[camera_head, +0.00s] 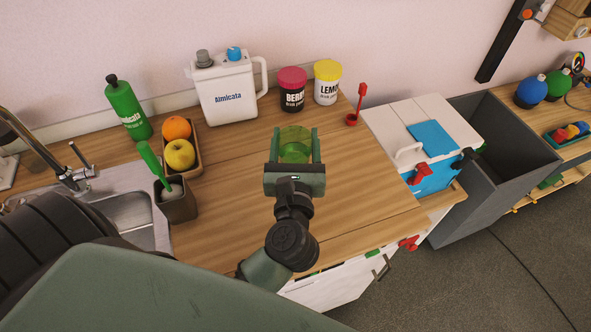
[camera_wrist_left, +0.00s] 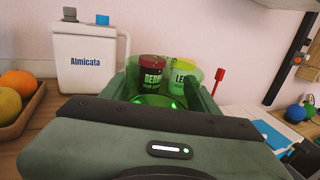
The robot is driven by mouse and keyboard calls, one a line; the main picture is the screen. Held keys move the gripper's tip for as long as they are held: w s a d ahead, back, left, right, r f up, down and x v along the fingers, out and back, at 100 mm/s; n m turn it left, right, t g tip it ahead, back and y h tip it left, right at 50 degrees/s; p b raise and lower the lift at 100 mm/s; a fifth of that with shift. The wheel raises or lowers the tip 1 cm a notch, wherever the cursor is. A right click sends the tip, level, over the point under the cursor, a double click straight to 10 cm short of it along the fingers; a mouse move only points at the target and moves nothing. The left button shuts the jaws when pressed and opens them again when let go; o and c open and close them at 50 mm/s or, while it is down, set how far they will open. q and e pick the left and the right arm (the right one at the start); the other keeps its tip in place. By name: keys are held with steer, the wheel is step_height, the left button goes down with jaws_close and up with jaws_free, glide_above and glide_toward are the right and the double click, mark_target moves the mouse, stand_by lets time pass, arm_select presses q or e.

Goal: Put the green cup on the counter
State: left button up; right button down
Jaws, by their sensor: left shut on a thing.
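The green cup (camera_head: 295,146) is translucent and sits between the fingers of my left gripper (camera_head: 293,150) in the head view. The gripper is shut on it, over the middle of the wooden counter (camera_head: 345,215). In the left wrist view the green cup (camera_wrist_left: 158,101) shows between the two fingers of my left gripper (camera_wrist_left: 160,95), with the jars visible through and behind it. The gripper body hides the cup's lower part, so I cannot tell whether it touches the counter. My right gripper is not in view.
A white jug (camera_head: 226,90), a berry jar (camera_head: 292,90) and a lemon jar (camera_head: 327,83) stand along the wall. A fruit tray (camera_head: 196,157), a green bottle (camera_head: 128,108) and the sink (camera_head: 130,200) are left. A blue-and-white box (camera_head: 430,140) is right. The counter's front right is clear.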

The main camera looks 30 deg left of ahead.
arm_select(q)
step_height(320, 180, down, 5)
steer(key=shift+f, duration=2.45)
steer(key=shift+f+b, duration=0.2)
steer(key=shift+b, duration=0.15)
steer(key=o, duration=1.5)
